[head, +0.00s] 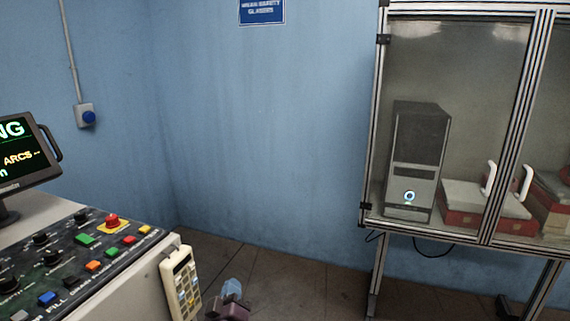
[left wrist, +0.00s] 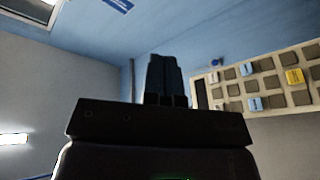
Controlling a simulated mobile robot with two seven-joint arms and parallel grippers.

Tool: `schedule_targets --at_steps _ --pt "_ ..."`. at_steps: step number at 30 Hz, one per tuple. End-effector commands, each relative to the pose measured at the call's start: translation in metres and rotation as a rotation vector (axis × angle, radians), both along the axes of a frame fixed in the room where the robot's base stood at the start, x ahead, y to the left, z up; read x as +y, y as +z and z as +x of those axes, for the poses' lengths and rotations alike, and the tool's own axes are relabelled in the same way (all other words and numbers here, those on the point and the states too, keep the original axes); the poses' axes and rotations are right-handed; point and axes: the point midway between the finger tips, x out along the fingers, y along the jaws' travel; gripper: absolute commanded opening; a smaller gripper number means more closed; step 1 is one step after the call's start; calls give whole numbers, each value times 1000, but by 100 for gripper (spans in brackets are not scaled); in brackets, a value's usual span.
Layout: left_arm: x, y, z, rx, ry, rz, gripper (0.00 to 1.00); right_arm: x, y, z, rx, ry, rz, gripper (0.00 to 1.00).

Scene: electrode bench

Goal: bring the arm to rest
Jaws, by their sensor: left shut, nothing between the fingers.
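My left gripper (head: 232,289) shows low in the head view, just right of the console's side and near the bottom edge. Its two dark fingers (left wrist: 165,60) are together in the left wrist view, pointing up, with nothing between them. My right gripper is in neither view. Most of my left arm is out of the head view.
The control console (head: 125,262) with coloured buttons and a monitor (head: 22,155) stands at the left. A cream keypad pendant (head: 181,284) hangs on its side, close to my left gripper. A framed glass cabinet (head: 376,130) stands at the right. Open floor lies between.

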Motion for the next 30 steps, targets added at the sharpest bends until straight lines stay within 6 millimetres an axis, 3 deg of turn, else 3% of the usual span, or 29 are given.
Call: schedule_targets --at_steps 5,18,24,30 --pt "16 -9 -48 90 -104 234 0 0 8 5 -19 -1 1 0" --pt "93 -74 -210 466 -127 689 0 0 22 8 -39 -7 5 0" --pt "122 -92 -288 587 -127 801 0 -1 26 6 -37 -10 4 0" --pt "138 -117 -351 701 -150 816 0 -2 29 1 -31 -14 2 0"
